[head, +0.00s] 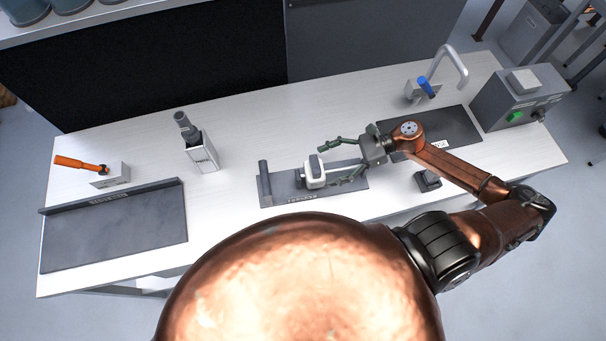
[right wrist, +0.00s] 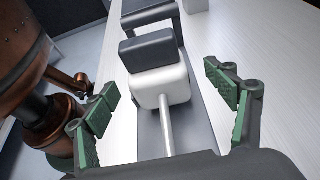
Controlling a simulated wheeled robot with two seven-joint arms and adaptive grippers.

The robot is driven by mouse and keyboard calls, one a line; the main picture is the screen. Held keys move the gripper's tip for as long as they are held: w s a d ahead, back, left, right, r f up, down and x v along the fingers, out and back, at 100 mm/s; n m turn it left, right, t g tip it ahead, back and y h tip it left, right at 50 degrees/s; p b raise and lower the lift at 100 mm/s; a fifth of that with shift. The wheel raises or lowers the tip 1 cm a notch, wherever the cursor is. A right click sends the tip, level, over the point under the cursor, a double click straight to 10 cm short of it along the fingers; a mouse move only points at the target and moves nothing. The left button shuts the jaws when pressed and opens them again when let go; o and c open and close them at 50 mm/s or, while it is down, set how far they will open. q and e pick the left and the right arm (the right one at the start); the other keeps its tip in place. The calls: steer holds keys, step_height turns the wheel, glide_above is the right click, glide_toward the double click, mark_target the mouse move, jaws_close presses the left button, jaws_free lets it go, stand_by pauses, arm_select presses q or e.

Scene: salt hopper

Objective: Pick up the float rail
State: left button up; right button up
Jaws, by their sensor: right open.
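What I take to be the float rail is a rounded white block with a dark grey block on top (head: 315,174). It sits on a grey plate (head: 283,197) near the middle of the bench. In the right wrist view the white block (right wrist: 160,86) has a pale rod running from it toward the camera. My right gripper (head: 331,164) is open, its green-padded fingers reaching from the right to either side of the block. In the right wrist view the fingers (right wrist: 162,97) stand apart with visible gaps to the block. My left gripper is not in view.
A dark upright post (head: 264,181) stands at the plate's left end. A dark tray (head: 115,228), an orange-handled tool (head: 80,163) and a white stand (head: 203,154) are on the left. A tap (head: 452,65) and a grey control box (head: 518,98) are at right. The bench between stand and plate is clear.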

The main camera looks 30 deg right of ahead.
mark_target(307, 173)
steer(key=x, duration=0.3)
steer(key=shift+s+a+r+p, duration=0.2)
steer(key=shift+a+p, duration=0.1)
steer(key=shift+p, duration=0.1)
steer(key=x, duration=0.3)
steer(key=shift+w+a+f+p, duration=0.15)
steer(key=shift+a+p, duration=0.1)
steer(key=shift+p, duration=0.1)
steer(key=shift+f, duration=0.1)
steer(key=c, duration=0.7)
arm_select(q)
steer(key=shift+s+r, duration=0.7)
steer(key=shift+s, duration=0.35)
arm_select(e)
jaws_close()
